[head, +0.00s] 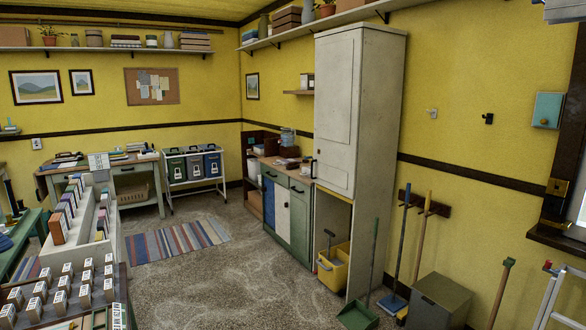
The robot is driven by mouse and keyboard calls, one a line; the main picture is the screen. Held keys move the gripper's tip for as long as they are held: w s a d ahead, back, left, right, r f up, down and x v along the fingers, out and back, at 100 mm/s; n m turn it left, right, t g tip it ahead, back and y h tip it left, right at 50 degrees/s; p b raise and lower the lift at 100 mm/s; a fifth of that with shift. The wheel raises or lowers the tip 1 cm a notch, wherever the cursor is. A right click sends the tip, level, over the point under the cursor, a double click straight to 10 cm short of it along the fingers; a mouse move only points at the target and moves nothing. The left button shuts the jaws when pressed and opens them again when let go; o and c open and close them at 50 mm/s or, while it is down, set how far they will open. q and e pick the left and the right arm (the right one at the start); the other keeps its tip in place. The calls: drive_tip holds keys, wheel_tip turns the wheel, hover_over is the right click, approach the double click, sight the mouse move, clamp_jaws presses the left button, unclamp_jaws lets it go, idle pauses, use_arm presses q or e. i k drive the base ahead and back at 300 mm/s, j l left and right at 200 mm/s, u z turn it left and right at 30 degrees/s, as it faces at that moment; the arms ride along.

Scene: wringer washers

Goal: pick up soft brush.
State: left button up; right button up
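I cannot tell for certain which thing is the soft brush. A long-handled tool with a blue head (393,303) stands upright against the right wall, its head at the floor. A wooden-handled tool (422,240) stands beside it at the wall rack, its lower end partly hidden by a box.
A green long-handled dustpan (357,316) and a yellow bucket (335,268) stand near the tall white cabinet (355,110). A grey-brown box (440,300) sits at right. Counters with small boxes (60,290) fill the lower left. The middle floor is open around a striped rug (178,240).

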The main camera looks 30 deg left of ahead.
sight(294, 165)
drive_tip(key=i, duration=0.3)
drive_tip(key=i+u, duration=0.65)
drive_tip(key=i, duration=0.3)
drive_tip(key=i+l+u, duration=0.2)
drive_tip(key=i+u, duration=0.15)
drive_tip(key=i+j+u, duration=0.2)
drive_tip(key=i+u, duration=0.2)
drive_tip(key=i, duration=0.15)
drive_tip(key=i+u, duration=0.35)
drive_tip(key=i, duration=0.25)
drive_tip(key=i+l+u, duration=0.1)
drive_tip(key=i+u, duration=0.3)
drive_tip(key=i, duration=0.15)
drive_tip(key=i+z, duration=0.15)
drive_tip(key=i, duration=1)
drive_tip(key=i+j+z, duration=0.15)
drive_tip(key=i, duration=1.05)
drive_tip(key=i+j+z, duration=0.1)
drive_tip(key=i+z, duration=0.2)
drive_tip(key=i, duration=0.7)
drive_tip(key=i+z, duration=0.2)
drive_tip(key=z, duration=0.2)
drive_tip(key=i+z, duration=0.25)
drive_tip(key=z, duration=0.15)
drive_tip(key=i+j+z, duration=0.1)
drive_tip(key=z, duration=0.3)
drive_tip(key=i+j, duration=0.05)
drive_tip(key=i, duration=0.05)
